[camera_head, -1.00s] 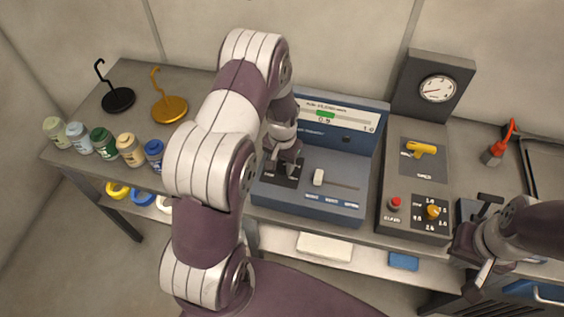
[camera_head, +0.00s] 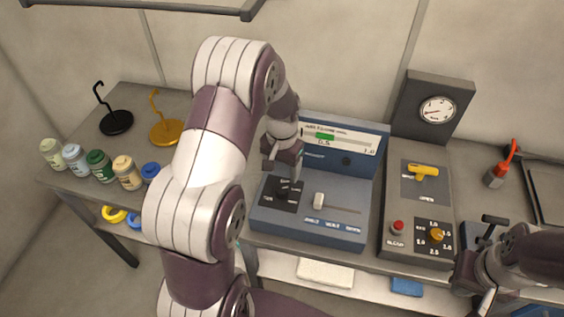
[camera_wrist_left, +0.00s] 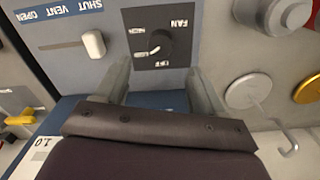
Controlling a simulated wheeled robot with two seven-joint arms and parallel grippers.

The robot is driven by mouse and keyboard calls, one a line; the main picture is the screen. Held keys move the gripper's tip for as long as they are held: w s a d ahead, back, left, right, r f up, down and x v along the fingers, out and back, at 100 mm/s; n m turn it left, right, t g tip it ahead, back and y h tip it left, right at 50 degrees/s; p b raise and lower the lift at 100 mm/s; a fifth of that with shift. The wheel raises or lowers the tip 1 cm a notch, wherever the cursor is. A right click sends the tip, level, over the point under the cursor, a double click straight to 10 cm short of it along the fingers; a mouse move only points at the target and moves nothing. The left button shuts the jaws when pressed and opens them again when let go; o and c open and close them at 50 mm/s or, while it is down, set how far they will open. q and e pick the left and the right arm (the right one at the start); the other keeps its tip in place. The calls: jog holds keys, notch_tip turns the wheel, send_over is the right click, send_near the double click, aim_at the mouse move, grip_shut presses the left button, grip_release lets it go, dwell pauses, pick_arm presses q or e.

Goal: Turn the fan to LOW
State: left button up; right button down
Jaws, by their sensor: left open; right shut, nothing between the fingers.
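The fan knob (camera_wrist_left: 160,42) is a dark round knob on a black plate (camera_wrist_left: 183,50) marked FAN in the left wrist view, where the lettering is upside down. A pale mark on its edge points to the lower left there; the small labels beside it are hard to read. In the head view the knob (camera_head: 283,188) stands on the blue console's left side. My left gripper (camera_wrist_left: 160,80) is open, its fingers on either side of the plate's near edge, apart from the knob. In the head view the left gripper (camera_head: 281,166) hovers above and behind the knob. My right gripper (camera_head: 480,300) is shut and empty at lower right.
A white vent slider (camera_head: 319,200) sits beside the fan plate on the blue console (camera_head: 350,178). A grey panel with a yellow handle (camera_head: 424,171), red button (camera_head: 397,227) and orange knob (camera_head: 436,234) stands to the right. Jars and hook stands are at left.

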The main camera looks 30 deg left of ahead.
pick_arm(q)
jog(key=shift+r+b, duration=0.3)
jog(key=shift+r, duration=1.95)
